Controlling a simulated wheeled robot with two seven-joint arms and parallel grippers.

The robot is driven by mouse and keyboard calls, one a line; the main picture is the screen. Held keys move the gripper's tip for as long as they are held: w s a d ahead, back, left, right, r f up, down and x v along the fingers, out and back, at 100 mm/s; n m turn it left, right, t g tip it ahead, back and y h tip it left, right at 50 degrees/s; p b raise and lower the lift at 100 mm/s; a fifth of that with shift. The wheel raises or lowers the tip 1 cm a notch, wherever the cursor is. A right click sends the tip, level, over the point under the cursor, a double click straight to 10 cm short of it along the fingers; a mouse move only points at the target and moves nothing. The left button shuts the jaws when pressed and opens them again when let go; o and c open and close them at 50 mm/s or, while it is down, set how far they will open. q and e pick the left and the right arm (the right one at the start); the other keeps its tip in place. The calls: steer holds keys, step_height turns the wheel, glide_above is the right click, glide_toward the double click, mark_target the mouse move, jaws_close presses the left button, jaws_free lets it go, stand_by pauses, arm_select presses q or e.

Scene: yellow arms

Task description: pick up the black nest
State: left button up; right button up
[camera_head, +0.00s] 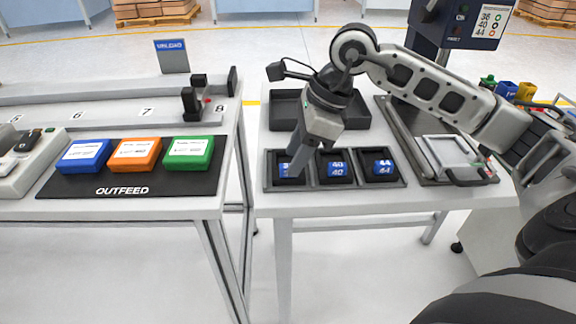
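A black three-compartment holder (317,187) lies near the front edge of the right table, with a blue numbered piece in each compartment. The middle piece (337,169) reads 40 and the right piece (382,167) reads 44. The left piece (285,170) is partly hidden by my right gripper. My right gripper (296,168) points down over the left compartment; its finger opening and any contact are unclear. A larger black tray (284,111) lies behind the holder. I cannot tell which black item is the nest. My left gripper is out of view.
A dark tray with a light frame (450,152) lies on the right of the table. The left table holds the OUTFEED mat (150,189) with blue, orange and green boxes. A narrow gap separates the tables.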

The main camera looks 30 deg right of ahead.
steer(key=shift+x, duration=1.2)
steer(key=shift+d, duration=0.1)
jaws_close()
steer(key=shift+r, duration=0.1)
